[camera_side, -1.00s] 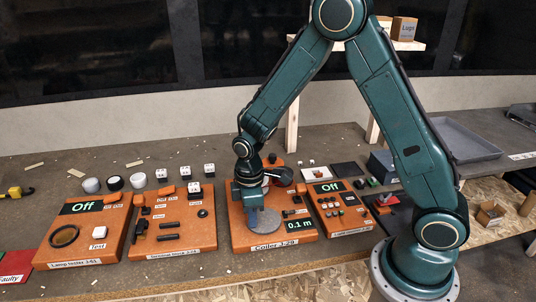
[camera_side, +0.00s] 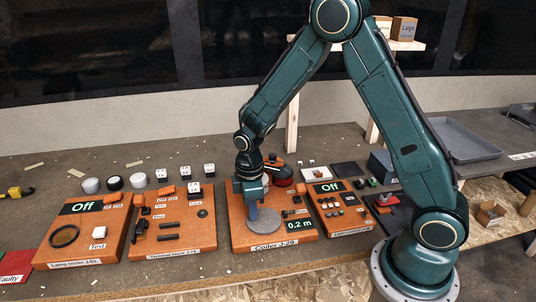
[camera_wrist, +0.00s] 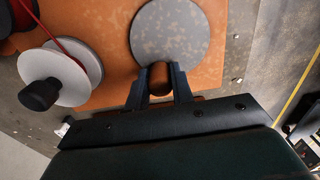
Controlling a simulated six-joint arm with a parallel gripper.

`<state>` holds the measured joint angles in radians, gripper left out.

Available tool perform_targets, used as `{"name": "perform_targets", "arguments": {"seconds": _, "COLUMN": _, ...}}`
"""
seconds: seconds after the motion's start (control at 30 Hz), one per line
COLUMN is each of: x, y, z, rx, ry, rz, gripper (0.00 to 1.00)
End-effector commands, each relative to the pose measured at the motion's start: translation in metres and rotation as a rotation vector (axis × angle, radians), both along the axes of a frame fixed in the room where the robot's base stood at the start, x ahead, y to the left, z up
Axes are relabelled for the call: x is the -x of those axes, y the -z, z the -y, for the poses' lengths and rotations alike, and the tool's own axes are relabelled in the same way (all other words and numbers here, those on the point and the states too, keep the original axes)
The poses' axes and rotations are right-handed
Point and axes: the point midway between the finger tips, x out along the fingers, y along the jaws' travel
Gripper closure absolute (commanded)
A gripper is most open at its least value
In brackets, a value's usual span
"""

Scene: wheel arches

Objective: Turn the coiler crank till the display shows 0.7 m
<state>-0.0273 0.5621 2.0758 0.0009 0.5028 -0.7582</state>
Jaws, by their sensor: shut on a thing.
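The orange coiler (camera_side: 240,240) stands on the bench, labelled "Coiler J-29". Its display (camera_side: 293,232) reads 0.2 m. The round grey crank disc (camera_side: 264,222) lies flat on the coiler's front part. In the wrist view the crank disc (camera_wrist: 170,35) fills the upper middle, and a brown crank knob (camera_wrist: 160,76) sits at its edge. My gripper (camera_wrist: 159,80) is shut on the knob, one finger on each side. In the side view my gripper (camera_side: 253,210) comes down at the disc's left edge. A white spool with red cable (camera_wrist: 72,75) and a black handle is at upper left in the wrist view.
To the left are the terminal tester (camera_side: 172,228) and the lamp tester (camera_side: 84,232), whose display reads Off. Right of the coiler is another orange device (camera_side: 340,207), also showing Off. A grey tray (camera_side: 465,140) lies at the right. Several small lamps and blocks stand behind.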

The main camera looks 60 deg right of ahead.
Motion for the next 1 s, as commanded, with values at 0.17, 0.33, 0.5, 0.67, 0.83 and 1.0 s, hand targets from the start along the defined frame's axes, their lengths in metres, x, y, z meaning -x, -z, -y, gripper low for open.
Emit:
{"name": "perform_targets", "arguments": {"seconds": 0.17, "x": 0.002, "y": 0.001, "z": 0.006, "rx": 0.001, "ry": 0.002, "rz": -0.005, "gripper": 0.86}}
{"name": "perform_targets", "arguments": {"seconds": 0.33, "x": 0.003, "y": 0.001, "z": 0.015, "rx": 0.0, "ry": 0.002, "rz": -0.007, "gripper": 0.86}}
{"name": "perform_targets", "arguments": {"seconds": 0.5, "x": 0.003, "y": 0.001, "z": 0.017, "rx": -0.001, "ry": 0.0, "rz": -0.008, "gripper": 0.86}}
{"name": "perform_targets", "arguments": {"seconds": 0.67, "x": 0.004, "y": 0.001, "z": 0.018, "rx": -0.001, "ry": 0.0, "rz": -0.008, "gripper": 0.86}}
{"name": "perform_targets", "arguments": {"seconds": 0.83, "x": 0.008, "y": 0.001, "z": 0.024, "rx": -0.001, "ry": 0.001, "rz": -0.01, "gripper": 0.86}}
{"name": "perform_targets", "arguments": {"seconds": 1.0, "x": 0.012, "y": 0.001, "z": 0.03, "rx": -0.003, "ry": -0.001, "rz": -0.01, "gripper": 0.86}}
